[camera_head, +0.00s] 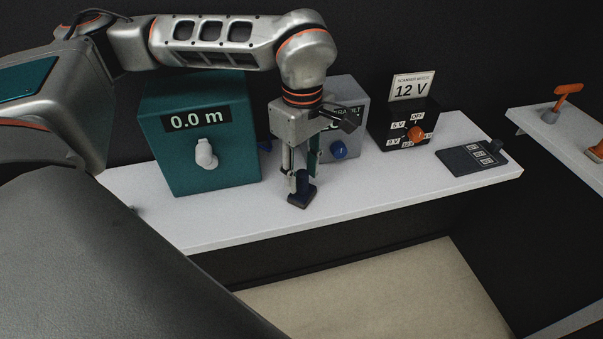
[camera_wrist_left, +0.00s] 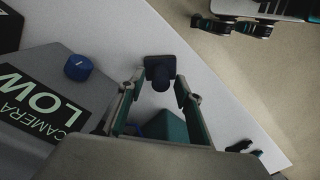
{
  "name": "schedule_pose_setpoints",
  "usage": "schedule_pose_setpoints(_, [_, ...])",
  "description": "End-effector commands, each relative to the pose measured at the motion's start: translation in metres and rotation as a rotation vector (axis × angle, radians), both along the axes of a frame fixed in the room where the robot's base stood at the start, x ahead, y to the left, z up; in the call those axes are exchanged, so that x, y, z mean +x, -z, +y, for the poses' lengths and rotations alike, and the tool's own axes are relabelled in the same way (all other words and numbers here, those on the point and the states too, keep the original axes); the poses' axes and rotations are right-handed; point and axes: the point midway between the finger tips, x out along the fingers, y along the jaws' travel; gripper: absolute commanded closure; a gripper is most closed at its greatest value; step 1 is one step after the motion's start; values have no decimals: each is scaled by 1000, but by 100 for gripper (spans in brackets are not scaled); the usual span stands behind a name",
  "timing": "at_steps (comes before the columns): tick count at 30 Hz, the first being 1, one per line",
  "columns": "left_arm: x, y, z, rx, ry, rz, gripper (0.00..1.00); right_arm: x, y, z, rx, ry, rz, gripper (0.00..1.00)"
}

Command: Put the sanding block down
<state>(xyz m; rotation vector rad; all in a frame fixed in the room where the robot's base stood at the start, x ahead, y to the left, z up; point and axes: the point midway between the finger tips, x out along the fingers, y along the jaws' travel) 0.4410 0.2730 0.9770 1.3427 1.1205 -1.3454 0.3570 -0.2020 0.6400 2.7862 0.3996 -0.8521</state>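The sanding block, a dark blue flat base with an upright knob, stands on the white shelf (camera_head: 400,193) near its front edge. It shows in the head view (camera_head: 299,200) and in the left wrist view (camera_wrist_left: 158,64). My left gripper (camera_head: 301,178) reaches straight down over it. Its fingers stand on both sides of the knob, with a gap showing beside the knob in the left wrist view (camera_wrist_left: 161,80). The block's base appears to rest on the shelf.
A teal box (camera_head: 225,165) reading 0.0 m stands left of the gripper. A grey box (camera_head: 352,100) with a blue knob (camera_head: 339,150) is close behind it. Farther right are a black 12 V box (camera_head: 385,130) and a dark panel (camera_head: 465,163). Shelf between is clear.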

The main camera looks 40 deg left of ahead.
Motion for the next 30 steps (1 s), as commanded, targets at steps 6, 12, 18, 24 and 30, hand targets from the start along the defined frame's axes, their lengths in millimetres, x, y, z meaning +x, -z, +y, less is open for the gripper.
schedule_pose_setpoints(6, [2,-43,-1,-1,0,-6,66,1,-4,0,1,0,-2,100])
schedule_pose_setpoints(12, [1,-83,0,-1,-1,-4,66,2,-8,0,1,0,-5,100])
schedule_pose_setpoints(18, [0,-107,0,0,-1,-1,66,3,-12,0,1,0,-9,100])
schedule_pose_setpoints(24, [0,-114,0,0,0,1,66,3,-13,1,2,0,-11,100])
schedule_pose_setpoints(30, [0,-114,0,0,0,1,66,3,-13,0,1,0,-10,100])
